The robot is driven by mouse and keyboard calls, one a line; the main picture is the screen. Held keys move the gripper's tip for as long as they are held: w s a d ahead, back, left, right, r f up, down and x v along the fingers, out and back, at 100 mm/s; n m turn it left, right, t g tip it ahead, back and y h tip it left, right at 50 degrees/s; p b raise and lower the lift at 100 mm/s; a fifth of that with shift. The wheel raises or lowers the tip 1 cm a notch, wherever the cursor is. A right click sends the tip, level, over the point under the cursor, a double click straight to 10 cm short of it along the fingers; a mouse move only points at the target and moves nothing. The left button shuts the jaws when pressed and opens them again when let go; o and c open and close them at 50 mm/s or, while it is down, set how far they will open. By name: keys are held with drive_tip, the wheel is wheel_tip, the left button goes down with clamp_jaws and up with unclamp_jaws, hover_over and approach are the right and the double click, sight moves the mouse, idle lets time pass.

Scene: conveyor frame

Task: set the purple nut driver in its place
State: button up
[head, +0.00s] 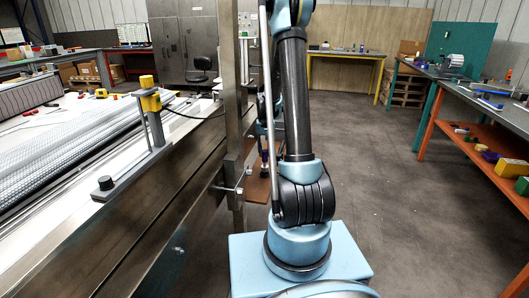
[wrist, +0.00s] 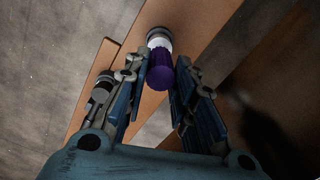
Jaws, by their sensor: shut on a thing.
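The purple nut driver (wrist: 160,74) shows in the wrist view with its purple handle between the two fingers of my gripper (wrist: 157,82). My gripper is shut on it. A pale collar and a dark round end show beyond the purple part, over or at a brown board (wrist: 80,117). I cannot tell whether the nut driver touches the board or sits in a hole. In the head view the brown board (head: 258,190) is beside the conveyor frame's upright, partly behind my arm.
A black and pale tool (wrist: 101,88) stands at the board, close to my left finger. The steel upright (head: 233,120) and conveyor rail (head: 160,235) are left of my arm. A bench with orange shelf (head: 485,155) stands at right; the floor between is clear.

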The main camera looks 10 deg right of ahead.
drive_tip(key=shift+f, duration=1.45)
drive_tip(key=o, duration=1.1)
drive_tip(key=shift+o, duration=0.2)
wheel_tip(320, 180, up, 12)
drive_tip(key=shift+d+f, duration=0.1)
